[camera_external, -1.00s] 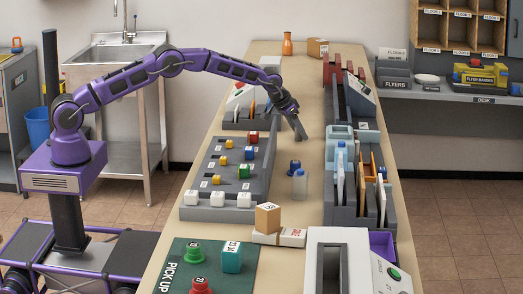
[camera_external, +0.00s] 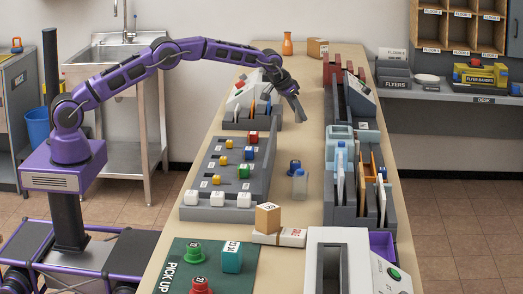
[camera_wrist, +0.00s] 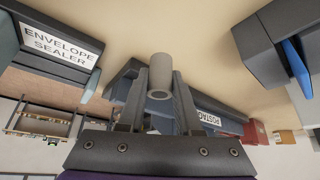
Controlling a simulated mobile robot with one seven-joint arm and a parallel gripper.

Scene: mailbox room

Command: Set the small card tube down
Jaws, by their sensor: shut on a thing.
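The small card tube (camera_wrist: 160,76) is a plain grey cylinder with an open round end, seen in the wrist view. My gripper (camera_wrist: 158,92) is shut on it, with a dark finger on each side. In the external view my gripper (camera_external: 295,108) is over the far half of the long table, right of the grey sorter with envelopes. The tube is too small there to tell clearly from the fingers. The beige table top (camera_external: 285,143) shows bare below the gripper; the gap between tube and table is hard to judge.
The stepped grey rack with coloured cubes (camera_external: 228,172) stands nearer on the left. A blue stamp (camera_external: 295,166) and clear bottle (camera_external: 299,186) stand mid-table. Grey holders (camera_external: 344,205) line the right edge. The envelope sealer label (camera_wrist: 62,40) shows in the wrist view.

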